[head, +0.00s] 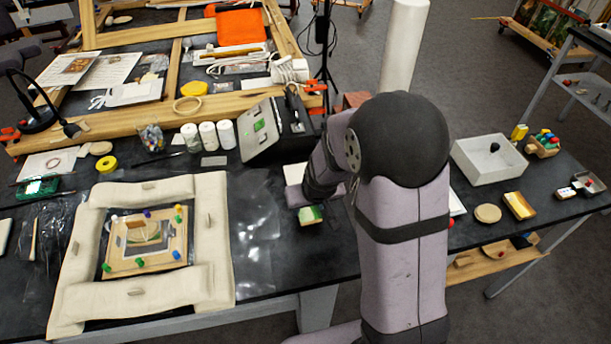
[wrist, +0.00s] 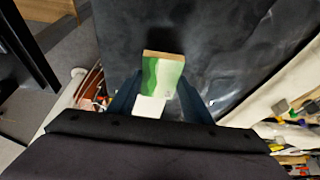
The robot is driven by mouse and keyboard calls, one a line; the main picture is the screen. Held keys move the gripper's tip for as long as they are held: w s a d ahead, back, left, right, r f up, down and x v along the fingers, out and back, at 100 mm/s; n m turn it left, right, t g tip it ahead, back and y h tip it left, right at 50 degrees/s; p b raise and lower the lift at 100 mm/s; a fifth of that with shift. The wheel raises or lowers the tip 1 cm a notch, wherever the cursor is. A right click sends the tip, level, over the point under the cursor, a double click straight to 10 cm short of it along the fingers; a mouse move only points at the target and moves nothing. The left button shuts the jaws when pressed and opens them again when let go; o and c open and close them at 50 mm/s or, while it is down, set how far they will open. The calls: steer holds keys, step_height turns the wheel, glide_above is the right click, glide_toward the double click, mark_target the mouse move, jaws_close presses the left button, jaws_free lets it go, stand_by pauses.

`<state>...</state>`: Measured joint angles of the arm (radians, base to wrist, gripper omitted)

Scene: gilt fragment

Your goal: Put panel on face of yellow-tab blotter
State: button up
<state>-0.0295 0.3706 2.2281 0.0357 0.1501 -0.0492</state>
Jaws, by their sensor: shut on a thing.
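The panel (wrist: 165,73) is a small block with a green-and-white painted face and a brown wooden edge. In the wrist view it sits between the two blue fingers of my gripper (wrist: 158,94), which is shut on it. In the head view the panel (head: 310,215) shows at the end of my arm, over the dark table right of the padded frame. A white patch lies just below the panel in the wrist view; I cannot tell what it is. I cannot make out a blotter with a yellow tab; my arm hides part of the table.
A padded cream frame (head: 212,235) surrounds a wooden board (head: 120,262) with coloured pegs at left. A tilted white board (head: 257,145) and white jars (head: 208,136) stand behind. A white bin (head: 483,165) and a gold-topped block (head: 519,205) are at right. Clear plastic film (head: 255,225) lies beside the frame.

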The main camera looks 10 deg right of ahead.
steer(key=w, duration=0.7)
steer(key=shift+w+a, duration=0.2)
steer(key=shift+w, duration=0.15)
steer(key=w, duration=0.1)
steer(key=w+r, duration=0.1)
steer(key=w, duration=0.2)
steer(key=shift+w+d+r, duration=0.1)
steer(key=shift+w+r, duration=0.1)
steer(key=shift+r, duration=0.15)
steer(key=w+d+r+m+h, duration=0.1)
steer(key=w+d+r+m, duration=0.1)
steer(key=r+m, duration=0.3)
steer(key=shift+w+d+r+g+h, duration=0.3)
steer(key=shift+w+d+r+h, duration=0.1)
steer(key=shift+w+r, duration=0.1)
steer(key=shift+f, duration=0.1)
steer(key=shift+f+p, duration=1.3)
steer(key=shift+f, duration=3.35)
steer(key=shift+a+f, duration=0.1)
steer(key=shift+f, duration=0.15)
